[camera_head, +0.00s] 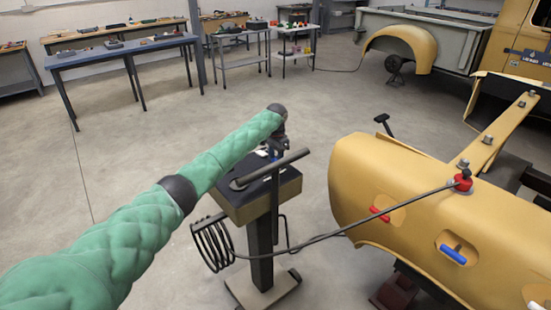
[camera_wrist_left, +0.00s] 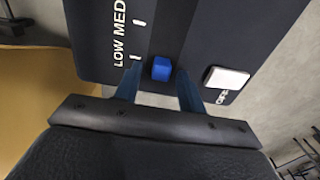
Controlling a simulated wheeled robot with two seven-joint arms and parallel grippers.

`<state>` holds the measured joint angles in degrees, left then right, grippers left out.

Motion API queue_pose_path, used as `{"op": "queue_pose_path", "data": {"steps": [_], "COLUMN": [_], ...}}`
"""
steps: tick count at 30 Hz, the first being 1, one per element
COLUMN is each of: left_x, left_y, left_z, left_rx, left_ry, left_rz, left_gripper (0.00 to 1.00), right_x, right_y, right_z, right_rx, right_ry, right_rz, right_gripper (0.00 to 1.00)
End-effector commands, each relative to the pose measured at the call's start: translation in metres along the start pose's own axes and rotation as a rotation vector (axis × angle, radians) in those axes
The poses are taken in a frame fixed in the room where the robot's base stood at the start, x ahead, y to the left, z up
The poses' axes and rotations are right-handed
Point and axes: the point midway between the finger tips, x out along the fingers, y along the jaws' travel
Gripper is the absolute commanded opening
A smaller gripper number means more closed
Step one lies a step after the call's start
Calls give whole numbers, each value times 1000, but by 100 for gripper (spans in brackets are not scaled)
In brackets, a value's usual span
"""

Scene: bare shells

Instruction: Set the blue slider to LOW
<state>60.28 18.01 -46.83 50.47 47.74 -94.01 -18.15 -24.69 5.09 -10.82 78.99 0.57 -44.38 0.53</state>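The blue slider (camera_wrist_left: 161,68) is a small blue block in a dark slot of a black panel (camera_wrist_left: 95,35) in the left wrist view. It stands level with or just below the lower white tick, beside the word LOW; MED is printed farther up. My left gripper (camera_wrist_left: 158,88) has its two blue fingers apart, one on each side of the slider, with small gaps visible. In the head view my green-sleeved left arm reaches to the box on the pedestal (camera_head: 262,200); the gripper (camera_head: 272,150) is small and partly hidden there. My right gripper is not in view.
A white switch (camera_wrist_left: 226,77) sits on the panel right of the slider. A dark bar (camera_head: 270,169) crosses the pedestal box, and a coiled cable (camera_head: 212,243) hangs at its side. A yellow shell (camera_head: 370,175) stands at right. Tables (camera_head: 120,53) stand far back.

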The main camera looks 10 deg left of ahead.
Motion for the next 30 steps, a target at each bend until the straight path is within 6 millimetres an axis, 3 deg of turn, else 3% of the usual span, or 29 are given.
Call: {"op": "queue_pose_path", "data": {"steps": [8, 21, 30], "left_x": [-7, -64, -77], "left_y": [0, 0, 0], "left_z": [0, -3, -2], "left_rx": [0, 1, 1], "left_ry": [0, 0, -2], "left_rz": [0, -1, 0], "left_gripper": [40, 40, 40], "right_x": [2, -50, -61], "right_y": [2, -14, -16], "right_z": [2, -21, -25], "right_rx": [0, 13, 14], "right_ry": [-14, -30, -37], "right_rz": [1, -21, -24], "right_gripper": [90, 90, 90]}}
